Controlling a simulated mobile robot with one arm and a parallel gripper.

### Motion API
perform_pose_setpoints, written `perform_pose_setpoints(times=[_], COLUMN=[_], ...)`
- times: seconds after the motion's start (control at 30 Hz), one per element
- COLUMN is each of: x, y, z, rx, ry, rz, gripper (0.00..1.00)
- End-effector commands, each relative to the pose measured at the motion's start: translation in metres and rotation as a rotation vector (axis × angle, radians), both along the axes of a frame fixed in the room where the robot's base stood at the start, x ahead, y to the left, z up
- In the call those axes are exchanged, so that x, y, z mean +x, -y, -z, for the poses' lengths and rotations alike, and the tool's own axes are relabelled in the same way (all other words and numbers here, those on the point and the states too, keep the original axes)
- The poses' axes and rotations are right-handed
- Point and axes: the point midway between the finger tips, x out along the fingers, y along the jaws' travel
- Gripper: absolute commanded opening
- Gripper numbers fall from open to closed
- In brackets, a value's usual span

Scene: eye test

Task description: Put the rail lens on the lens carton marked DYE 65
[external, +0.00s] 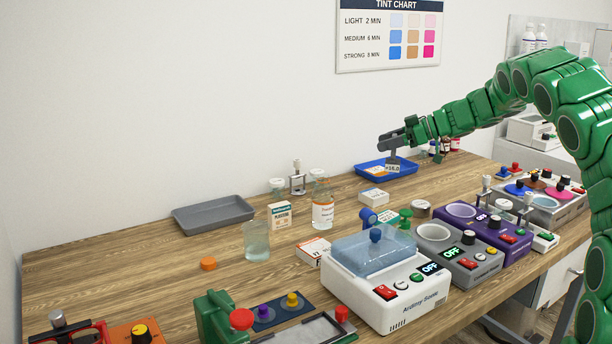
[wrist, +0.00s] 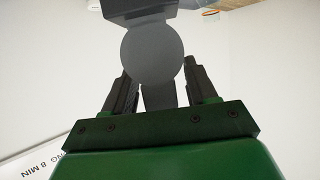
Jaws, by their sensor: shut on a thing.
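My gripper (external: 388,142) is shut on a dark grey piece with a pale tag reading +16.0, which I take for the rail lens (external: 392,167). The piece hangs from the jaws over the blue tray (external: 409,167); I cannot tell if it touches the tray. In the wrist view a grey disc (wrist: 153,57) with a dark block sits between the fingers (wrist: 160,85). Several small cartons lie on the bench: a green-topped one (external: 280,215), an orange-and-white one (external: 313,250), a white one (external: 373,196). Their print is too small to read, so I cannot tell which is DYE 65.
A grey tray (external: 212,214), a glass beaker (external: 256,242) and a bottle (external: 323,212) stand at left and middle. A white machine with a clear blue lid (external: 373,252), a grey unit (external: 455,255) and a purple unit (external: 490,233) line the front. The left bench has bare room.

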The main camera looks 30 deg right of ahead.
Motion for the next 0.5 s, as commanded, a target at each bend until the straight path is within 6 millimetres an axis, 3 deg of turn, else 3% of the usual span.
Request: perform_pose_setpoints(times=[0.5], x=[0.048], y=[0.011], z=[0.026], rx=[0.002], ry=[0.0], rz=[-0.001], gripper=[0.05])
